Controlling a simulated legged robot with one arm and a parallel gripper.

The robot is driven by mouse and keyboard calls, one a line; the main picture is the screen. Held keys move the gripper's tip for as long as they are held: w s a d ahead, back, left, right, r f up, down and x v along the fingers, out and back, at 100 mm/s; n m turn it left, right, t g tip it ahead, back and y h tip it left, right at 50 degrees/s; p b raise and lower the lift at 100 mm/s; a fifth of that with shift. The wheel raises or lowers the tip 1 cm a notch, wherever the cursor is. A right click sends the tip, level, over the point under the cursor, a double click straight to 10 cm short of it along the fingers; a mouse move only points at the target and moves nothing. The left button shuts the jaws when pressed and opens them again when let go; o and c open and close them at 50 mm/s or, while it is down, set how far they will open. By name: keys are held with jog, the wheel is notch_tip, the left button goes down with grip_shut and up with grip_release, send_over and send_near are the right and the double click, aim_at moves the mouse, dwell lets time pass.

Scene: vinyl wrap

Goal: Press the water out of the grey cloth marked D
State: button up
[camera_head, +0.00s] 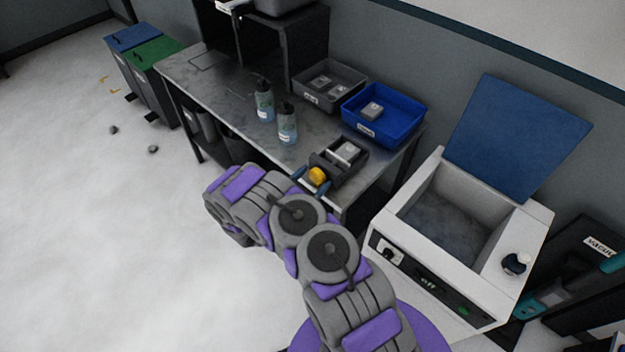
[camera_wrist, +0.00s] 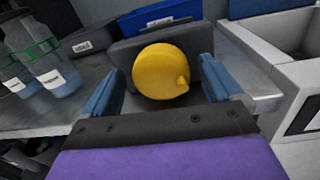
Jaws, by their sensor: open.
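A dark press-like box (camera_head: 322,160) stands at the near end of the bench, with a yellow round knob (camera_head: 317,176) on its near side. A grey folded cloth (camera_head: 346,152) sits in the box; its letter is too small to read. My gripper (camera_head: 311,181) is at the knob. In the wrist view, the open blue fingers (camera_wrist: 163,88) stand on either side of the yellow knob (camera_wrist: 160,72), with gaps to it. The cloth is hidden there behind the knob and the box's dark wall.
A blue tray (camera_head: 397,130) with one grey cloth and a grey tray (camera_head: 309,103) with several stand behind. Two spray bottles (camera_head: 264,103) (camera_head: 287,124) stand on the bench (camera_head: 222,88). An open white tank (camera_head: 402,240) with a raised blue lid (camera_head: 515,137) is at right. Floor at left is mostly clear.

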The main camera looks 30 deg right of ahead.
jog(key=shift+a, duration=0.1)
jog(key=p+v, duration=0.2)
jog(key=v, duration=1.5)
jog(key=shift+a+p, duration=0.2)
jog(key=shift+p, duration=0.2)
jog(key=s+d+r+m+g+h, duration=0.1)
jog(key=d+r+m+g, duration=0.3)
jog(key=r, duration=0.3)
jog(key=s+d+r+m+g, duration=0.1)
jog(key=d+r+m+g, duration=0.25)
jog(key=r, duration=0.45)
jog(key=s+d+r+m+g+y, duration=0.45)
jog(key=s+r+m, duration=0.25)
jog(key=s+r, duration=0.35)
jog(key=s+a+r+m+g+y, duration=0.1)
jog(key=s+r+m+y, duration=0.15)
jog(key=s, duration=0.35)
jog(key=s+a+r+m+y, duration=0.1)
jog(key=s+r+m+y, duration=0.15)
jog(key=s+y, duration=0.2)
jog(key=s+a+r+m+t+y, duration=0.2)
jog(key=s+a+y, duration=0.4)
jog(key=s+a, duration=0.4)
jog(key=shift+r+t, duration=0.7)
jog(key=shift+t, duration=0.3)
